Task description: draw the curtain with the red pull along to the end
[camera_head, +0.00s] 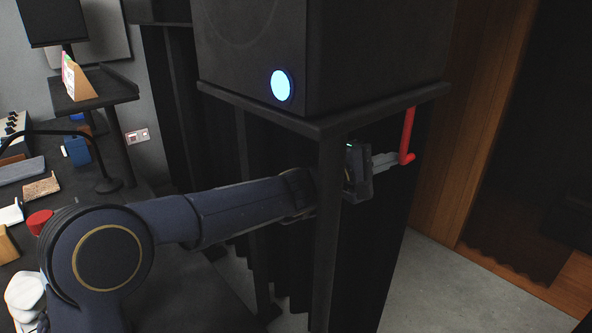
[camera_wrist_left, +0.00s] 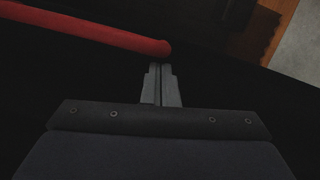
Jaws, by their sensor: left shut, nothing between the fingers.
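The red pull (camera_head: 407,135) hangs as a thin red rod with a short bent end at the bottom, in front of the dark curtain (camera_head: 372,255). My left gripper (camera_head: 398,158) is shut and empty, with its fingertips right at the lower end of the pull. In the left wrist view the fingers (camera_wrist_left: 161,66) are together and the end of the red pull (camera_wrist_left: 120,38) lies just beyond their tips. I cannot tell whether they touch. The curtain is mostly hidden behind the speaker stand and my left arm. My right gripper is not in view.
A black speaker (camera_head: 330,50) with a lit blue disc stands on a stand (camera_head: 327,235); my left arm passes behind its post. A cluttered desk (camera_head: 125,185) is at the left. A wooden frame (camera_head: 485,130) and open grey floor (camera_head: 440,285) lie to the right.

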